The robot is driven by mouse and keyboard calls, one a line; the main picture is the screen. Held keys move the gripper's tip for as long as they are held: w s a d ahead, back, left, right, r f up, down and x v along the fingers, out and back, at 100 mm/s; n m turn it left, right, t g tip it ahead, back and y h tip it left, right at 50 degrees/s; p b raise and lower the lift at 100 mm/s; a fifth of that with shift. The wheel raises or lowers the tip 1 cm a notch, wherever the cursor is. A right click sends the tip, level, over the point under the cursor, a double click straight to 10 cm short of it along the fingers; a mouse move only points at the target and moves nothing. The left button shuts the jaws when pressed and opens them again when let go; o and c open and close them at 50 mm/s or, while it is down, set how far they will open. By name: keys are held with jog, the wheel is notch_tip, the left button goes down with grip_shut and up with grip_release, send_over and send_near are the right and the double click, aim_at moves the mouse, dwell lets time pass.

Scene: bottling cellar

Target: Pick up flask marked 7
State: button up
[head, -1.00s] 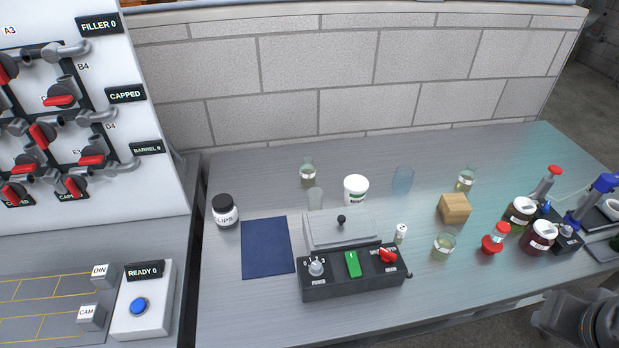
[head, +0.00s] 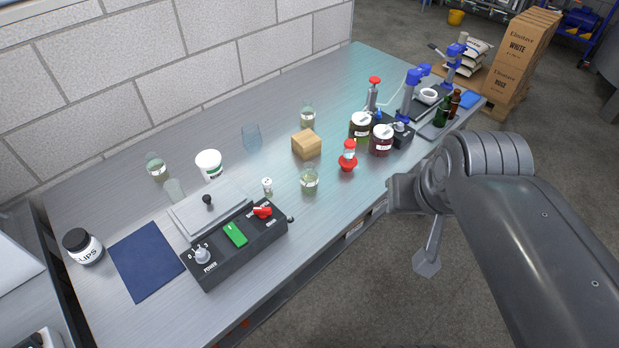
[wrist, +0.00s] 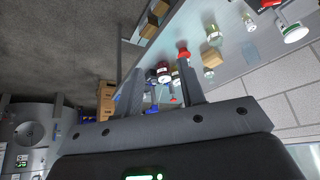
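Three small clear glass flasks with pale labels stand on the steel bench in the head view: one at the back left (head: 158,170), one behind the wooden block (head: 308,118), and one near the front edge (head: 309,181). Their marks are too small to read, so I cannot tell which is flask 7. My gripper shows in the wrist view (wrist: 160,75) with its two fingers apart and nothing between them. In the head view my arm hangs beyond the bench's front edge at right, away from the flasks.
A control box (head: 236,243), white tub (head: 209,164) and blue mat (head: 146,262) are at left. Blue-topped stands (head: 410,95) crowd the far right.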

dwell(0.4)
jog(key=o, duration=0.8)
jog(key=m+g, duration=0.1)
jog(key=m, duration=0.1)
send_near(310, 171)
jog(key=w+a+f, duration=0.1)
jog(key=w+f, duration=0.1)
jog(key=shift+h, duration=0.4)
jog(key=x, duration=0.5)
jog(key=shift+s, duration=0.1)
jog(key=shift+x, duration=2.9)
